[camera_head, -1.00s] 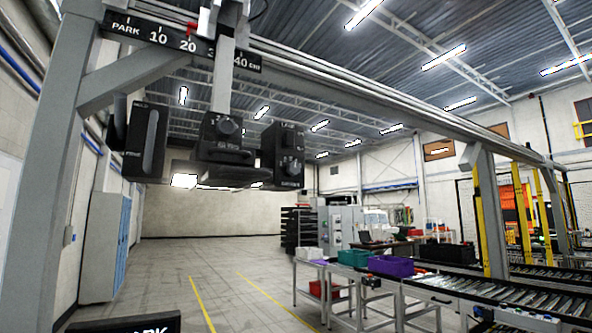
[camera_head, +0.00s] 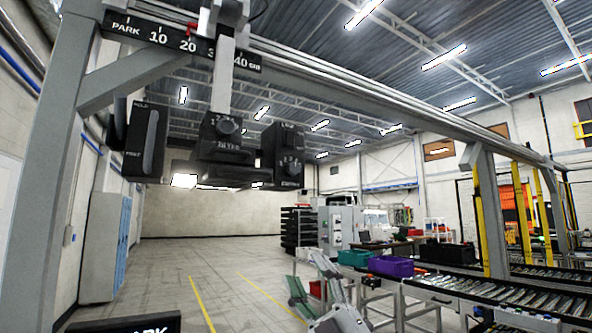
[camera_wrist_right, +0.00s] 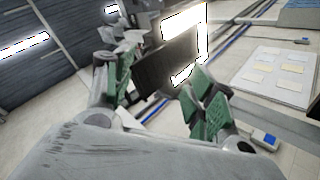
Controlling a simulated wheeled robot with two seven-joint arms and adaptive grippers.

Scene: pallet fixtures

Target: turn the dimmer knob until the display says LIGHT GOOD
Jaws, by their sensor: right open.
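A black box with a round knob (camera_head: 227,126) and a number scale hangs at the middle of the overhead carriage. A second black box to its right has another round knob (camera_head: 292,164) with marks around it. I cannot tell which is the dimmer knob, and no LIGHT GOOD text is readable. My right gripper (camera_head: 303,268) is at the bottom centre of the head view, open and empty, below and right of the boxes. In the right wrist view, its green-padded fingers (camera_wrist_right: 157,78) stand apart, with a dark panel (camera_wrist_right: 165,66) beyond them. My left gripper is not in view.
A black box with a long slider (camera_head: 147,140) hangs left of the knobs. A grey gantry with a PARK-to-40 cm scale (camera_head: 182,38) spans above. Teal (camera_head: 354,258) and purple (camera_head: 391,266) bins stand by a roller conveyor at right. The floor at centre left is clear.

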